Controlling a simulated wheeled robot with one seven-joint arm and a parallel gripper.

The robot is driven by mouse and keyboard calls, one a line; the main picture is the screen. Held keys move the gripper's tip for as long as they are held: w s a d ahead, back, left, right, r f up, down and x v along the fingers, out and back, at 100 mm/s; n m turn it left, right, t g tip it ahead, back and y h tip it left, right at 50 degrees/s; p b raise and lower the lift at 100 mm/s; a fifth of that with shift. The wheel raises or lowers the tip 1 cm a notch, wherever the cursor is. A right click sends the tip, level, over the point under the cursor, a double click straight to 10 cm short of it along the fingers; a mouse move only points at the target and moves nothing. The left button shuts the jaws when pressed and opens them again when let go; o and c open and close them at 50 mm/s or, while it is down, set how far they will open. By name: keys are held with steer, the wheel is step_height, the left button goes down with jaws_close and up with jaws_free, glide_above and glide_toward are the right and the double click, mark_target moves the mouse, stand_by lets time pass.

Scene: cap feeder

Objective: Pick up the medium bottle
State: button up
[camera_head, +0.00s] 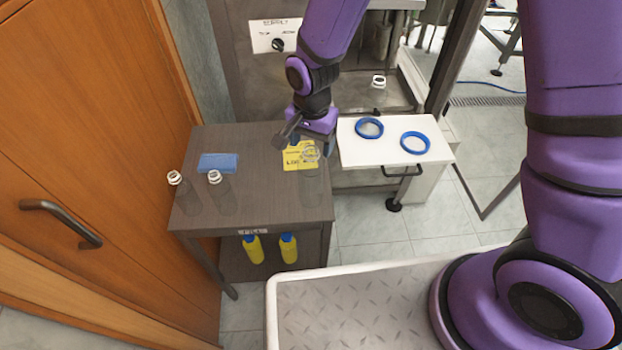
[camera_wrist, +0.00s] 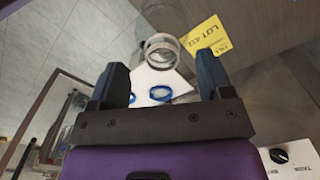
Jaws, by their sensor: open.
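Several clear bottles with pale necks show in the head view. One bottle (camera_head: 312,188) stands at the right of the dark table, just below and right of my gripper (camera_head: 293,138). Two others, a left bottle (camera_head: 188,199) and a second bottle (camera_head: 225,197), stand near the table's left side. I cannot tell for sure which is the medium one. In the wrist view, my gripper (camera_wrist: 163,72) is open and empty. A clear bottle's round neck (camera_wrist: 161,45) shows beyond the fingertips, between them in the picture; contact is not visible.
The dark table (camera_head: 262,208) also bears a blue pad (camera_head: 217,162) and a yellow lot card (camera_head: 294,156). Two yellow bottles (camera_head: 253,249) stand on its lower shelf. A white side table (camera_head: 385,154) holds two blue rings (camera_head: 415,142). A wooden cabinet (camera_head: 95,130) borders the left.

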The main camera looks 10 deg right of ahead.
mark_target(311, 150)
steer(key=shift+a+f, duration=0.1)
steer(key=shift+f, duration=1.5)
steer(key=c, duration=1.2)
steer(key=shift+c, duration=0.2)
